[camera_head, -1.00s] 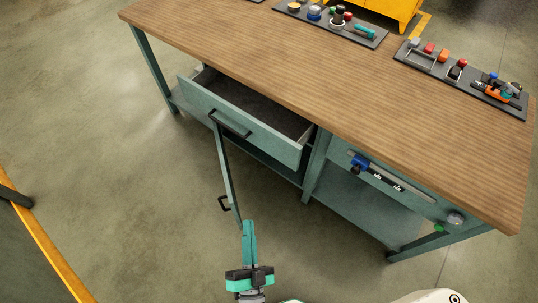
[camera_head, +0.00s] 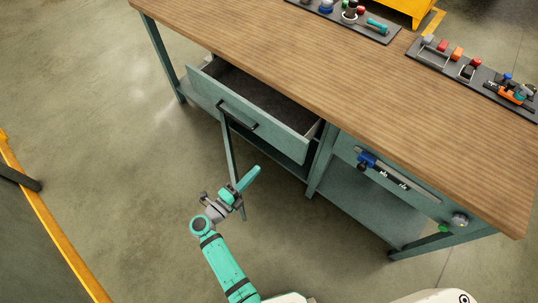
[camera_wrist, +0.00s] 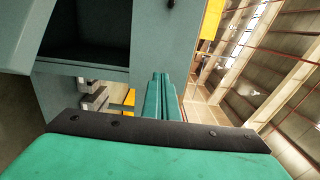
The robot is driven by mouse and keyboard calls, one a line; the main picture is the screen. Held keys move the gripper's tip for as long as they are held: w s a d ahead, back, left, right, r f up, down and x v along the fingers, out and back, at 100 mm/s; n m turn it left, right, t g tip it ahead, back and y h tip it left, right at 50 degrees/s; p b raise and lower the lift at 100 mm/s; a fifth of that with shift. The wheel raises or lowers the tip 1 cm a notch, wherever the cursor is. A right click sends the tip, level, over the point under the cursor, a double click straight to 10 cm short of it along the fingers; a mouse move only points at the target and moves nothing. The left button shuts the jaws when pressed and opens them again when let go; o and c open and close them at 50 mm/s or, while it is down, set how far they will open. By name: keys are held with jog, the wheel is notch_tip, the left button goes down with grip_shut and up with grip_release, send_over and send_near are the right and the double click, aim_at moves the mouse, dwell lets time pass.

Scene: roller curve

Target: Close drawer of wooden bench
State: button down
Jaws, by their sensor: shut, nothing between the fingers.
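The wooden bench (camera_head: 340,85) has a brown top on a grey-green frame. Its drawer (camera_head: 274,127), under the left half of the top, is pulled out, with its dark inside showing. A dark bar handle (camera_head: 237,117) is on the drawer front. My gripper (camera_head: 256,171) is shut and empty, in front of the drawer front on the near side, pointing up and to the right. It looks apart from the drawer, though the exact gap is hard to tell. In the wrist view its closed teal fingers (camera_wrist: 158,78) point ahead beside grey-green bench panels.
Dark trays with small tools (camera_head: 445,57) lie along the bench's far edge. A caliper-like tool (camera_head: 385,170) is on the bench front at right. A yellow-edged dark surface (camera_head: 45,240) stands at lower left. Open floor (camera_head: 120,160) lies between it and the bench.

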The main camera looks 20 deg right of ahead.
aim_at(283, 142)
jog(key=x, duration=1.3)
jog(key=shift+s+d, duration=0.15)
jog(key=shift+d, duration=0.05)
jog(key=shift+w+d, duration=0.25)
